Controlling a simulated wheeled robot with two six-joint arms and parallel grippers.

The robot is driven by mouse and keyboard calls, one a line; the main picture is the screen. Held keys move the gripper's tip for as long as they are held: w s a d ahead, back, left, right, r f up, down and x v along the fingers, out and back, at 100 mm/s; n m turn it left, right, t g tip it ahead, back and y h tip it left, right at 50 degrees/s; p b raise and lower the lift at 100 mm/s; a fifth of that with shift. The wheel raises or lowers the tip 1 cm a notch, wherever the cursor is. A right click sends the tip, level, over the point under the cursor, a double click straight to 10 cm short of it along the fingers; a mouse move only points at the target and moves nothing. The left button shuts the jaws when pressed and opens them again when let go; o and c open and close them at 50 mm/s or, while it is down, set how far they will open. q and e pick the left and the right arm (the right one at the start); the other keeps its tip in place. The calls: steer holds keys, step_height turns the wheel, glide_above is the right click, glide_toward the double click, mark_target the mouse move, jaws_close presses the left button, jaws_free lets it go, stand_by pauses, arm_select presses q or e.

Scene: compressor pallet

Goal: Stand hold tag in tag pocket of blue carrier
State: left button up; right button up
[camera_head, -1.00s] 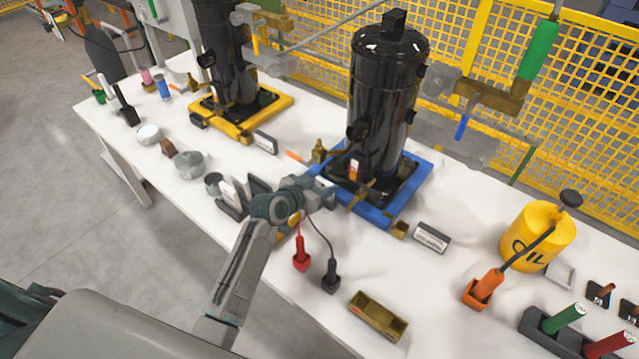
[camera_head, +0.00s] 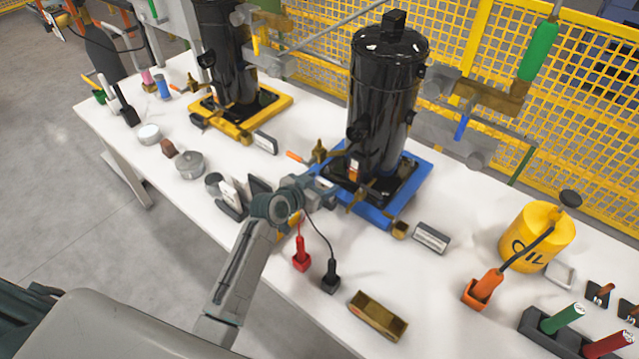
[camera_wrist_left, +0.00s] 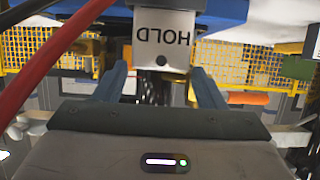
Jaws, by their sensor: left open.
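The hold tag (camera_wrist_left: 163,40), a white card with HOLD upside down in the picture and a hole, shows in the left wrist view between my left gripper's fingers (camera_wrist_left: 162,85). The fingers are apart, one on each side of it. The blue carrier (camera_head: 405,205) bears a black compressor; its blue body also shows behind the tag in the left wrist view (camera_wrist_left: 225,12). The tag pocket and the tag's lower end cannot be made out clearly.
A yellow carrier (camera_head: 278,101) with another compressor stands at the back left. Red (camera_head: 301,258) and black (camera_head: 331,278) probes with leads lie near my arm. A brass block (camera_head: 378,315), a labelled block (camera_head: 431,237) and an oil can (camera_head: 537,238) stand to the right.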

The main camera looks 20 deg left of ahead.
steer(key=r+p, duration=0.3)
steer(key=s+r+p, duration=0.1)
steer(key=r+p, duration=0.1)
steer(key=shift+a+r, duration=0.1)
steer(key=shift+r, duration=0.1)
stand_by(0.7)
stand_by(0.4)
